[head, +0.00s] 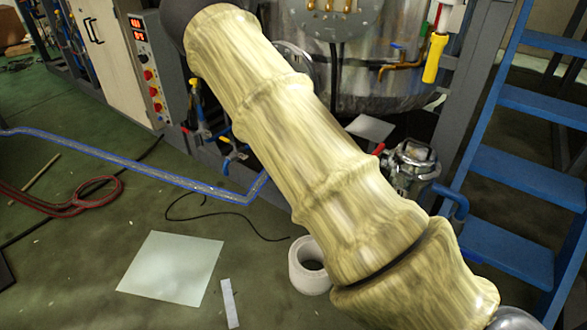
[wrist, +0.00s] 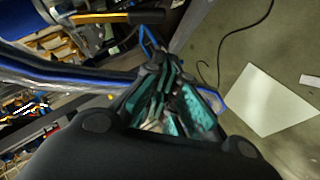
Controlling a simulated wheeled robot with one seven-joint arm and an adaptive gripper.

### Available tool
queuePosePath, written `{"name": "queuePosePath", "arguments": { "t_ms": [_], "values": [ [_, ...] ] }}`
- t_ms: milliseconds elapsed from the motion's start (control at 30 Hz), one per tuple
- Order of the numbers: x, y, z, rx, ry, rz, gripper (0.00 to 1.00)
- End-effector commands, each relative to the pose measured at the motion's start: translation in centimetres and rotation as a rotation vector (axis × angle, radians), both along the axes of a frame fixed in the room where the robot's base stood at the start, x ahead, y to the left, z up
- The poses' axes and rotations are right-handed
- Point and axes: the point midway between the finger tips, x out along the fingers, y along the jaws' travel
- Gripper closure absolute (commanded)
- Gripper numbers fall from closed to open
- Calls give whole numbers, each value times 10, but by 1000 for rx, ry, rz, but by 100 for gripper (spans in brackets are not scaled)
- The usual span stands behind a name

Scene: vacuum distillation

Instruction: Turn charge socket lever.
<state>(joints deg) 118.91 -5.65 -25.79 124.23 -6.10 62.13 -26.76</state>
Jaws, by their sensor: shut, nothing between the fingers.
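My gripper (wrist: 166,80) shows in the wrist view, with its dark and teal fingers drawn together and nothing held. A yellow lever handle (wrist: 112,18) with a black end lies above and left of the fingers in that view, apart from them. In the head view, a yellow handle (head: 436,58) hangs on the pipework beside the steel vessel (head: 380,85). A small red handle (head: 378,149) shows near the metal fitting (head: 411,166). I cannot tell which of these is the charge socket lever. My sleeved arm crosses the head view, and my gripper is not visible there.
Blue steps (head: 525,175) stand at the right. A control box (head: 150,65) with red buttons is at the upper left. A blue rail (head: 130,168) runs low over the floor. A white sheet (head: 172,267) and a white ring (head: 308,268) lie on open green floor.

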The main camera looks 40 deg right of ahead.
Motion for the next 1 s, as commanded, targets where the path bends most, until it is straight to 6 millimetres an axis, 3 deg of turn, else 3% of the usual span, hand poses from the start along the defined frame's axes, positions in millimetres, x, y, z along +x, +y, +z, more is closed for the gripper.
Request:
{"name": "queuePosePath", "arguments": {
  "t_ms": [400,767,867,1000],
  "values": [
    [-61,28,18,-1,2,2,100],
    [-73,34,21,0,1,3,100],
    [-76,35,16,8,10,-2,100],
    [-96,45,-14,70,73,-40,100]
  ]
}}
